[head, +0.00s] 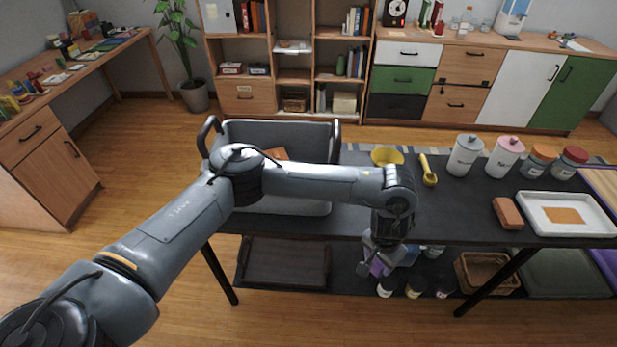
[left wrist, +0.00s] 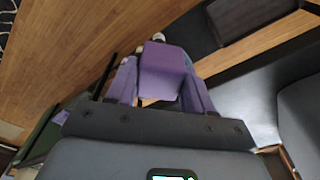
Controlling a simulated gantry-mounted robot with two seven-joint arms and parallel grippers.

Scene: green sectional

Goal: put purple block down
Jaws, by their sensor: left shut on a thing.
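My left gripper (head: 378,262) hangs at the front edge of the dark table (head: 345,218), in front of the lower shelf in the head view. It is shut on the purple block (left wrist: 163,70), which sits between its two purple fingers in the left wrist view. In the head view the block is mostly hidden by the gripper, and I cannot tell block from fingers there. The block appears clear of the table top. My right gripper is not in view.
A grey bin (head: 232,135) with black handles stands on the table's left, partly behind my arm. Right of my arm are a yellow bowl (head: 387,156), a yellow scoop (head: 428,171), several lidded jars, an orange-brown block (head: 508,213) and a white tray (head: 536,224). Below are a dark tray (head: 284,262) and a wicker basket (head: 487,273).

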